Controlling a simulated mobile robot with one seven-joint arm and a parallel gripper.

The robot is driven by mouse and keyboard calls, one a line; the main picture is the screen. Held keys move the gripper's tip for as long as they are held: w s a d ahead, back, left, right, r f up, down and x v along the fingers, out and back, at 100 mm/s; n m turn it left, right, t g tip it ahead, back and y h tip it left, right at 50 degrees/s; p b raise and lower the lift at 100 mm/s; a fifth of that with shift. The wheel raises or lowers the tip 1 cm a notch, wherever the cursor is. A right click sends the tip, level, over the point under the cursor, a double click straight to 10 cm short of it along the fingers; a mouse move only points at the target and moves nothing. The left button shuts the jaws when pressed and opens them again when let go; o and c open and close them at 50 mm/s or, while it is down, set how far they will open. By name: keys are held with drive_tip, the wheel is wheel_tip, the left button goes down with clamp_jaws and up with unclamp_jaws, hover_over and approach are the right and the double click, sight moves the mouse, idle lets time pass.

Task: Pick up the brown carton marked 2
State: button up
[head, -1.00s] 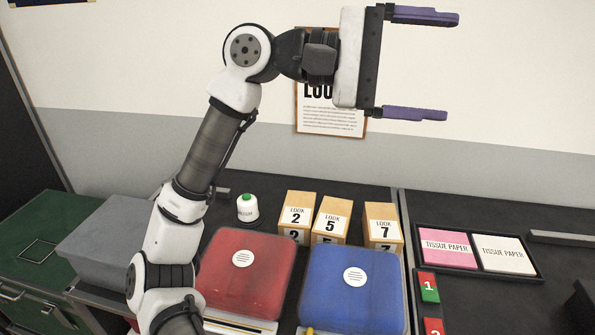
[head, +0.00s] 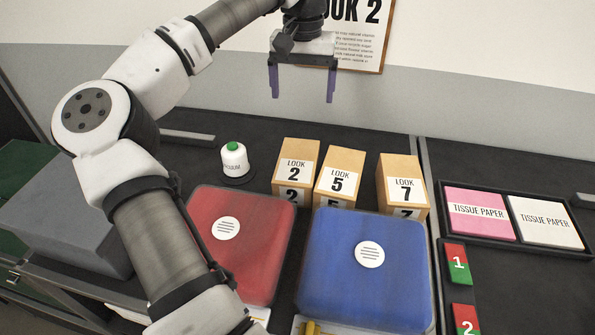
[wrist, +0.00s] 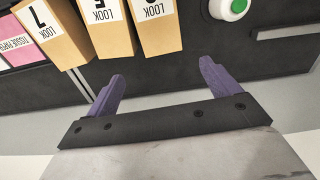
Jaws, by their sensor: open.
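The brown carton marked 2 (head: 296,168) stands upright on the dark worktop, leftmost of three cartons. In the wrist view its top (wrist: 156,28) shows at the upper middle, upside down, with its number cut off by the frame edge. My gripper (head: 302,97) is open and empty, fingers pointing down, above and behind the carton, apart from it. In the wrist view my gripper (wrist: 162,72) has its two purple fingers spread, with the carton beyond the gap between them.
Carton 5 (head: 338,178) stands close to the right of carton 2, and carton 7 (head: 402,188) farther right. Red (head: 235,250) and blue (head: 368,270) cases lie in front. The wall is behind.

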drive_tip(key=p, duration=0.1)
hover_over(300, 147)
drive_tip(key=f, duration=0.8)
drive_tip(key=shift+d+f, duration=0.2)
drive_tip(key=shift+f, duration=0.1)
drive_tip(key=shift+a+f+p, duration=0.15)
drive_tip(key=shift+f+p, duration=0.65)
drive_tip(key=shift+f, duration=1.9)
drive_tip(key=c, duration=0.9)
drive_tip(key=shift+r, duration=0.15)
